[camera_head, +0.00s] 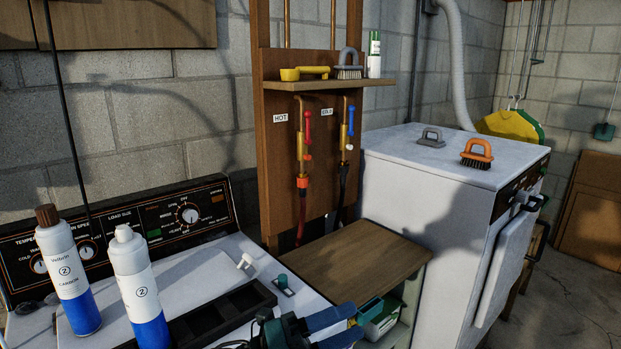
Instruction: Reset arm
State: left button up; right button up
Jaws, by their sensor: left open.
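My left gripper (354,321) shows at the bottom centre, with two blue fingers pointing right. The fingers are apart, and nothing shows held between them. It is in front of the wooden-topped cabinet (350,257) and right of the black tray (222,316). Its arm is mostly cut off by the bottom edge. My right gripper is not in view.
Two white-and-blue cartridges (66,270) (137,287) stand on the washer at left. A white dryer (400,200) at right bears a grey brush (431,137) and an orange brush (477,154). Teal-edged containers (382,318) are close to the fingers.

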pick_arm(q)
jog(key=s+a+f+n+t+y, duration=0.1)
jog(key=a+f+n+t+y, duration=0.5)
jog(key=n, duration=0.5)
jog(key=a+f+n+t+y, duration=0.3)
jog(key=f+n+t+y, duration=0.15)
jog(key=f+n, duration=0.45)
jog(key=s+a+f+n+g+y, duration=0.3)
jog(key=s+a+f+n+y, duration=0.1)
jog(key=s+a+f+n, duration=0.1)
jog(key=s+a+f+n+g+y, duration=0.3)
jog(key=s+a+f+n, duration=0.3)
jog(key=s+f, duration=0.4)
jog(key=shift+s+a+f+n+y, duration=0.15)
jog(key=shift+s+f+n+y, duration=0.2)
jog(key=shift+n, duration=0.55)
